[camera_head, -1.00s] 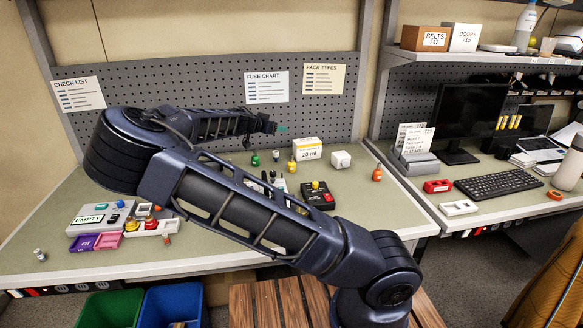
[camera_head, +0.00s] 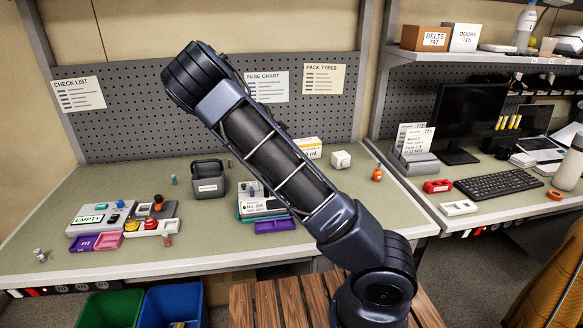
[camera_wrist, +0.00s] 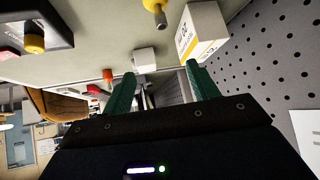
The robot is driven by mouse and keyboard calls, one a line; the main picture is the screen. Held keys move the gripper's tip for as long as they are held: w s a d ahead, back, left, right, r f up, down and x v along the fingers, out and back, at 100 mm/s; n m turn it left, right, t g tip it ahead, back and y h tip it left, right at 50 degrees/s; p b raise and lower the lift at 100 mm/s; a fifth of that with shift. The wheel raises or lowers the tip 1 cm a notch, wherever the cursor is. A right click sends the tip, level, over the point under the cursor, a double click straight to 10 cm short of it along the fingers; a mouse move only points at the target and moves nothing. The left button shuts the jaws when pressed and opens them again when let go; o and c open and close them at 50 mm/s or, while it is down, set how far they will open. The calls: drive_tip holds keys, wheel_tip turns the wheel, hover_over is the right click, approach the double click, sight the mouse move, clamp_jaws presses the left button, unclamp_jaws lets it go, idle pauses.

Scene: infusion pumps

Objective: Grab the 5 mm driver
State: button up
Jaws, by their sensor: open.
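My gripper (camera_wrist: 160,72) shows in the wrist view with its two green fingers spread and nothing between them; in the head view it is hidden behind my raised arm. I cannot pick out a driver marked 5 mm. A yellow-ended item (camera_wrist: 157,12) stands at the top edge of the wrist view, beyond the fingertips, cut off by the frame; I cannot tell whether it is a driver. The middle of the bench, where several coloured-top items stood, is covered by my arm in the head view.
A white 20 ml box (camera_wrist: 203,30), a white cube (camera_wrist: 145,59) and an orange item (camera_wrist: 108,75) stand near my fingers. A black unit with a yellow knob (camera_wrist: 34,43) is at upper left. A grey bin (camera_head: 207,181) and labelled pump (camera_head: 258,207) stand on the bench.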

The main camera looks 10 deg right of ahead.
wheel_tip(320, 180, up, 10)
drive_tip(key=w+d+m+g+y, duration=0.2)
drive_tip(key=m+g+y, duration=0.2)
drive_tip(key=m+y, duration=0.3)
drive_tip(key=shift+n+y, duration=0.3)
drive_tip(key=shift+y, duration=0.3)
wheel_tip(320, 180, down, 15)
drive_tip(key=shift+w+f, duration=0.1)
drive_tip(key=shift+w, duration=0.05)
drive_tip(key=shift+a+f, duration=0.15)
drive_tip(key=shift+f, duration=3)
drive_tip(key=c, duration=1.2)
drive_tip(key=shift+o, duration=0.2)
drive_tip(key=shift+w+r, duration=0.1)
